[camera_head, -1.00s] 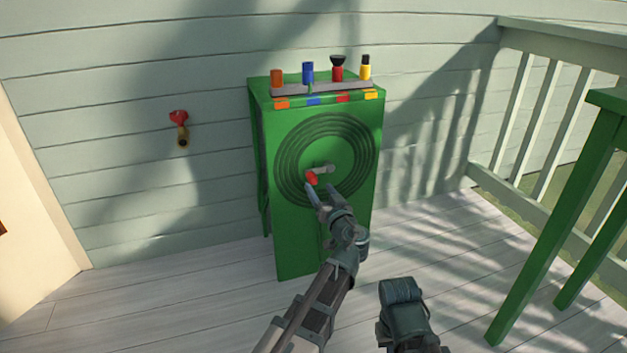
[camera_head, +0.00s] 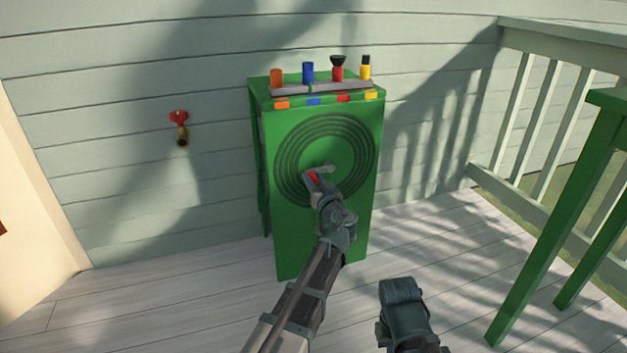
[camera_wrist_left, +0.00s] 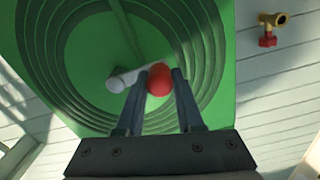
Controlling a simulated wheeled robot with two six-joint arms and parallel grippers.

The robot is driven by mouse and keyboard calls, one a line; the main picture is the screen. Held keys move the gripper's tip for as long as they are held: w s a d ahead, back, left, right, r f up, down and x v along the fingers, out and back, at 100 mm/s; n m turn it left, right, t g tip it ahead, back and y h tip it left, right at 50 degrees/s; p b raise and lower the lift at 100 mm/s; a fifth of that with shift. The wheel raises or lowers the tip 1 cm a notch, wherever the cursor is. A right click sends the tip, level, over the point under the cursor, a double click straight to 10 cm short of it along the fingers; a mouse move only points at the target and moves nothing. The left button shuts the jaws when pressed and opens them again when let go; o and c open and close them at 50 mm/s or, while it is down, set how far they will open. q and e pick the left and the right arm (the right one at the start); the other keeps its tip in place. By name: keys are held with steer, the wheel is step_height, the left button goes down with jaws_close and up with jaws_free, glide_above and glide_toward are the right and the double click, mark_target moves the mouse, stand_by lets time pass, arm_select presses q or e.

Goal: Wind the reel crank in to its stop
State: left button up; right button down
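A tall green hose-reel cabinet (camera_head: 318,235) stands against the wall, with dark coiled rings (camera_head: 290,165) on its front. A short grey crank (camera_head: 327,168) sits at the rings' centre. It runs toward the upper right from its red knob (camera_head: 313,177) in the head view. The grey crank also shows in the left wrist view (camera_wrist_left: 122,81). My left gripper (camera_head: 315,178) has one finger on each side of the red knob (camera_wrist_left: 159,80), with no clear gap at the tips.
Colored nozzles (camera_head: 308,73) stand in a rack on the cabinet top. A red-handled brass tap (camera_head: 180,127) is on the wall to the left. A green table leg (camera_head: 555,225) and a railing (camera_head: 520,130) are at the right. The plank floor in front is clear.

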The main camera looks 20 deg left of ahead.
arm_select(q)
jaws_close()
stand_by(1.0)
